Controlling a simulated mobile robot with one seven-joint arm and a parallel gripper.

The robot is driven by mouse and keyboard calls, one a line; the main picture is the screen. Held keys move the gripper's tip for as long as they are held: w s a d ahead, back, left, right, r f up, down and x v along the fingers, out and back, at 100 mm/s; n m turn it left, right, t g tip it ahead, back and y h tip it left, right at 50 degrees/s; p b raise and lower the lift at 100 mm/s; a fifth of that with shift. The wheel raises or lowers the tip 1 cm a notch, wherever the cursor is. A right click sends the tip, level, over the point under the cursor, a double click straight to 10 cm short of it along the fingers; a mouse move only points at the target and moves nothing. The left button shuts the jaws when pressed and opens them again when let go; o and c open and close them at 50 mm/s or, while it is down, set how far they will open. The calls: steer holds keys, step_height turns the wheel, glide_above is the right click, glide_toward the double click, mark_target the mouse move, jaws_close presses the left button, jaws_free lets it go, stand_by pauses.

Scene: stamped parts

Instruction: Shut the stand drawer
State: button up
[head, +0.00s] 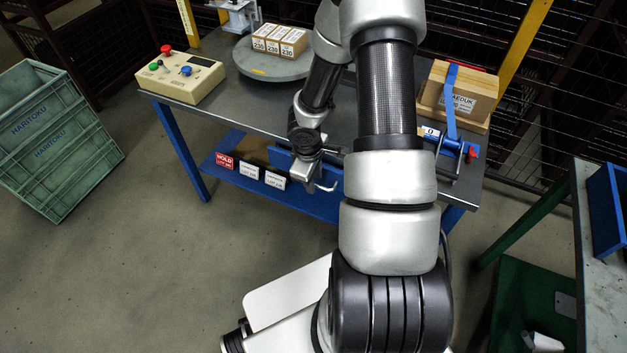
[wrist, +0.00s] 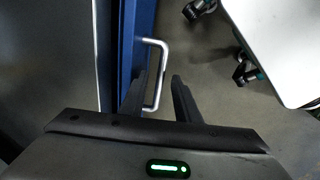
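The stand is a dark-topped table (head: 235,110) with blue legs. Its blue drawer (head: 283,160) is under the top, partly hidden by my arm. In the wrist view the blue drawer front (wrist: 127,40) stands beside the table edge, with a silver bar handle (wrist: 164,62). I cannot tell how far the drawer is out. My gripper (wrist: 160,76) is open, its two dark fingers apart, with the handle showing between them. Contact with the handle is not clear. In the head view my gripper (head: 316,178) is low in front of the stand, partly hidden.
A blue lower shelf (head: 230,178) bears labels. A green crate (head: 55,140) stands left; another bench (head: 605,270) is right.

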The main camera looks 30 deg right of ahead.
jaws_close()
steer(key=shift+w+d+p, duration=0.85)
steer(key=shift+w+d, duration=0.1)
steer(key=shift+d, duration=0.15)
jaws_free()
steer(key=shift+r, duration=0.1)
step_height(320, 180, up, 17)
steer(key=s+a+p, duration=0.2)
steer(key=p, duration=0.4)
steer(key=shift+a, duration=0.25)
